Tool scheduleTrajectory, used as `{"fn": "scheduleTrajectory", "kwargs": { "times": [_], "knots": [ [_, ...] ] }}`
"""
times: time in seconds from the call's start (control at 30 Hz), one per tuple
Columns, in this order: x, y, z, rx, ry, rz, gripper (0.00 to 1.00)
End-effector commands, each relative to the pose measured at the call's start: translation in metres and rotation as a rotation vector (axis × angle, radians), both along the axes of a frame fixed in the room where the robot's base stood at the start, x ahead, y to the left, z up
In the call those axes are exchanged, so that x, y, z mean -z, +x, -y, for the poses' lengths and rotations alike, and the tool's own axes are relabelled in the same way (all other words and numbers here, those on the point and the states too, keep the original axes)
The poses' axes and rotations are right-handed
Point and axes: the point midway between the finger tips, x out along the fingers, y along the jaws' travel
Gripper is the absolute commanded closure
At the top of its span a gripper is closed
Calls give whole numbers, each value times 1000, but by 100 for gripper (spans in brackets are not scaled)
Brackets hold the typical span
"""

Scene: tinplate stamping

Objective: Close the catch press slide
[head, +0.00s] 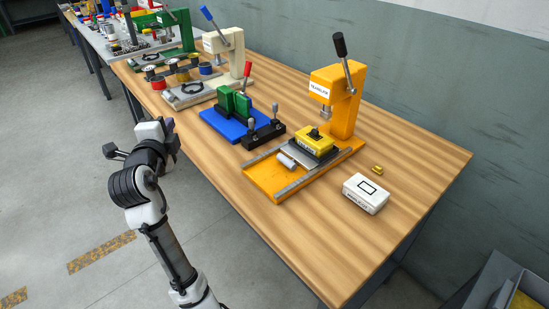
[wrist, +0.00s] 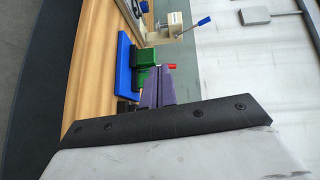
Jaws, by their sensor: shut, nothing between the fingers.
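An orange lever press (head: 349,105) stands on the wooden bench, its handle raised; I cannot read its label surely. In front of it, a grey slide plate (head: 299,157) carrying a yellow block (head: 314,144) sits on an orange railed base (head: 267,182), partly forward of the press head. A light grey cylindrical handle (head: 286,161) is at the slide's front. A cream press (head: 228,52) stands farther left; I cannot tell which press is the catch press. My gripper (head: 170,130) is shut and empty, off the bench's front edge, apart from both presses. Its purple fingers (wrist: 155,88) show in the wrist view.
A blue base (head: 222,127) with green blocks and a black fixture (head: 264,134) lie between the presses. A white labelled box (head: 365,194) and a small brass piece (head: 377,169) are at the right. The bench's right front is clear.

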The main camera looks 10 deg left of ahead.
Motion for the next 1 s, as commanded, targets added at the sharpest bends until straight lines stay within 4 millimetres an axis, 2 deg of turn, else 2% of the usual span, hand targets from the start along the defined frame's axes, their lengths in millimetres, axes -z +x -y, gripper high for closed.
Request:
{"fn": "scheduleTrajectory", "kwargs": {
  "times": [0.03, 0.1, 0.2, 0.3, 0.47, 0.6, 0.77, 1.0],
  "knots": [
    [8, 3, 23, 113, -6, -69, 100],
    [23, 2, 57, 280, 4, -159, 100],
    [38, -10, 101, 511, 42, -258, 100],
    [49, -27, 134, 701, 90, -324, 100],
    [58, -48, 159, 879, 148, -373, 100],
    [62, -49, 168, 919, 162, -383, 100],
    [71, -33, 181, 921, 160, -383, 100],
    [94, 3, 209, 918, 157, -383, 100]
  ]
}}
